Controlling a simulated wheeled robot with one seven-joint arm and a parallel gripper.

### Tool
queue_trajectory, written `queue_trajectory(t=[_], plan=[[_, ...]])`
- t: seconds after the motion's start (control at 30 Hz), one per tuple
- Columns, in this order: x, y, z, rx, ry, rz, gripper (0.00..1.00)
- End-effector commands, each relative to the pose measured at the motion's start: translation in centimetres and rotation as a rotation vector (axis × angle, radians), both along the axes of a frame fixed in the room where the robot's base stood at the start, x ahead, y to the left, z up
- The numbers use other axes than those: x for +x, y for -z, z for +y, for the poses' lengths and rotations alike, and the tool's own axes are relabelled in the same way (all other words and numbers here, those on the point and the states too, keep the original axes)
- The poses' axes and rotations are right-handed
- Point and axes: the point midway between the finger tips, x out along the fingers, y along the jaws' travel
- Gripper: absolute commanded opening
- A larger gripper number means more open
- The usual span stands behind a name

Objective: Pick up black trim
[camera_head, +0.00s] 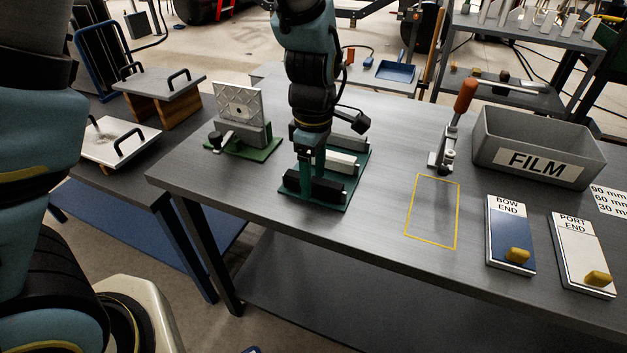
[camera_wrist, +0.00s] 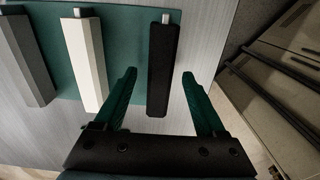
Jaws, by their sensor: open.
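The black trim (camera_head: 313,188) is a dark bar on the near side of a green base plate (camera_head: 300,200). In the wrist view the black trim (camera_wrist: 163,70) has a small metal pin at its far end. My gripper (camera_head: 311,172) points down over it, and its two green fingers (camera_wrist: 159,76) are open. My gripper hides part of the plate in the head view.
A white trim (camera_wrist: 86,60) and a grey trim (camera_wrist: 27,60) lie beside the black one. A clamped plate (camera_head: 238,105) stands to the left. A toggle clamp (camera_head: 445,150), a FILM bin (camera_head: 540,145) and two labelled boards (camera_head: 510,235) are to the right. A yellow outlined area (camera_head: 433,212) is empty.

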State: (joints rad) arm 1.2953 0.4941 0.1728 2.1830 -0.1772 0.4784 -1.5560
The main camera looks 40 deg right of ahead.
Motion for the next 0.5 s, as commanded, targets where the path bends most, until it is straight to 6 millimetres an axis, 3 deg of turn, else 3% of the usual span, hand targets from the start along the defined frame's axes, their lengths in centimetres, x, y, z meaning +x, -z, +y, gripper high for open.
queue_trajectory(t=[0.33,0.5], plan=[[-0.01,0.77,0.00,-0.001,0.000,0.000,0.71],[-0.01,0.76,0.00,-0.001,0.000,-0.001,0.52]])
